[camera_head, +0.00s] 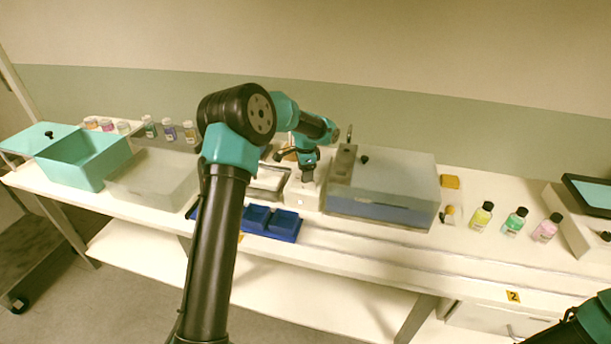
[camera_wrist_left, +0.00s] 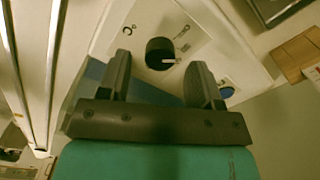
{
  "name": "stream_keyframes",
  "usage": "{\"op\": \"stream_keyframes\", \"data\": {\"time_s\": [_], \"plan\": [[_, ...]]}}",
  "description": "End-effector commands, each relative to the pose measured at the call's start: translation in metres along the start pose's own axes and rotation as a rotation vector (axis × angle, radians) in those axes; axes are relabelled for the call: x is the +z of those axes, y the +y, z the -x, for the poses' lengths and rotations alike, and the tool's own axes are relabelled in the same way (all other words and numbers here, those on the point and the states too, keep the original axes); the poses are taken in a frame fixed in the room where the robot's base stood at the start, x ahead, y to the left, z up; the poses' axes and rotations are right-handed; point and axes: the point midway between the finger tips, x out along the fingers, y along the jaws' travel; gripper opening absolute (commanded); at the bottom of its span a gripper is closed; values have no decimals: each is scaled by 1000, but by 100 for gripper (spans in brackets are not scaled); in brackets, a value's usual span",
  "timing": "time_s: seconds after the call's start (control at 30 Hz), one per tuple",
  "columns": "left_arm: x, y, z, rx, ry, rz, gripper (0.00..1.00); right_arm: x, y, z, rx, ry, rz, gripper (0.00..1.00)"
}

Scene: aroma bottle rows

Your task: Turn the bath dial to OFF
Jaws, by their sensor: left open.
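The bath dial (camera_wrist_left: 160,53) is a round black knob on a pale panel (camera_wrist_left: 128,38) in the left wrist view. A white mark shows at its right edge, and the printed labels beside it are too small to read. My left gripper (camera_wrist_left: 160,80) is open, with one finger to each side of the dial in that view. I cannot tell whether the fingers touch it. In the head view my left gripper (camera_head: 307,172) points down at a white box (camera_head: 302,195) in mid-table, and the dial cannot be made out there. My right gripper is out of view.
A grey lidded box (camera_head: 395,180) stands just right of my left gripper. A blue rack (camera_head: 284,226) lies in front. Teal and clear bins (camera_head: 85,160) stand at left. A blue button (camera_wrist_left: 227,92) sits near the dial. Several bottles (camera_head: 481,216) stand at right.

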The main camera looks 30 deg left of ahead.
Motion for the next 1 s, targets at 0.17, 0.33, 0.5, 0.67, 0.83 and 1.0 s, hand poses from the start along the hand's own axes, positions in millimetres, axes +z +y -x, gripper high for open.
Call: {"op": "stream_keyframes", "data": {"time_s": [0.17, 0.33, 0.5, 0.67, 0.83, 1.0], "plan": [[0, 0, -16, 0, 0, 1, 59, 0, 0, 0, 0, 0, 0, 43], [0, 0, -19, 0, 0, 1, 59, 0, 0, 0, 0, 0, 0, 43], [0, 0, -19, 0, 0, 1, 58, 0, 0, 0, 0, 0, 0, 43], [0, 0, -18, 0, 0, 1, 43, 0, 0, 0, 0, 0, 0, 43], [0, 0, -18, 0, 0, 1, 26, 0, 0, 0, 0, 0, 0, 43], [0, 0, -18, -1, 0, 0, 10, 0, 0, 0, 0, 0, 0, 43]]}}
